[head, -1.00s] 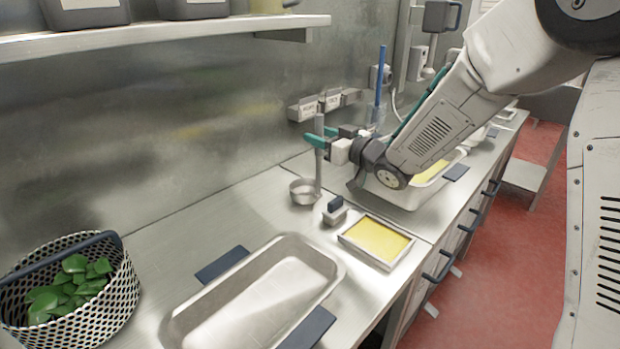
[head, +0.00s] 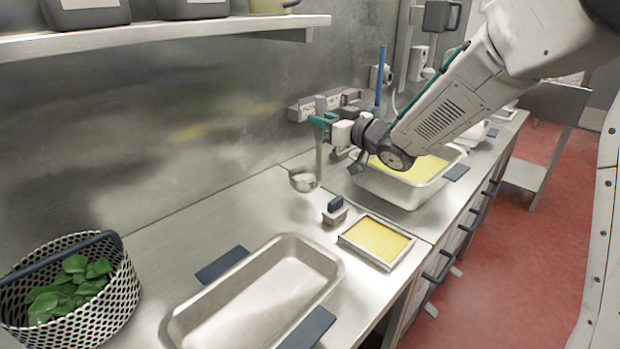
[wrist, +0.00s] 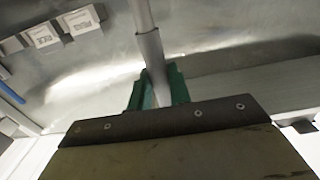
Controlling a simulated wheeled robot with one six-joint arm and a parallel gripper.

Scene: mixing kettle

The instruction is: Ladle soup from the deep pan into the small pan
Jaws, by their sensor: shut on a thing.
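My gripper (head: 322,120), with teal fingers, is shut on the upright handle of a metal ladle (head: 319,160). The ladle's cup (head: 304,182) hangs a little above the counter, left of the deep pan. In the wrist view the handle (wrist: 152,58) runs between the teal fingers (wrist: 158,88). The deep pan (head: 408,198) holds yellow soup (head: 422,168) and is partly hidden behind my arm. An empty metal pan (head: 262,290) with dark handles stands at the front. A small shallow tray (head: 350,243) holds something yellow. I cannot see inside the ladle's cup clearly.
A small metal block with a dark handle (head: 335,211) stands beside the shallow tray. A mesh basket of green leaves (head: 105,300) is at the left. A blue upright rod (head: 381,75) and labelled boxes (head: 318,106) are near the wall. A shelf (head: 180,36) overhangs the upper left.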

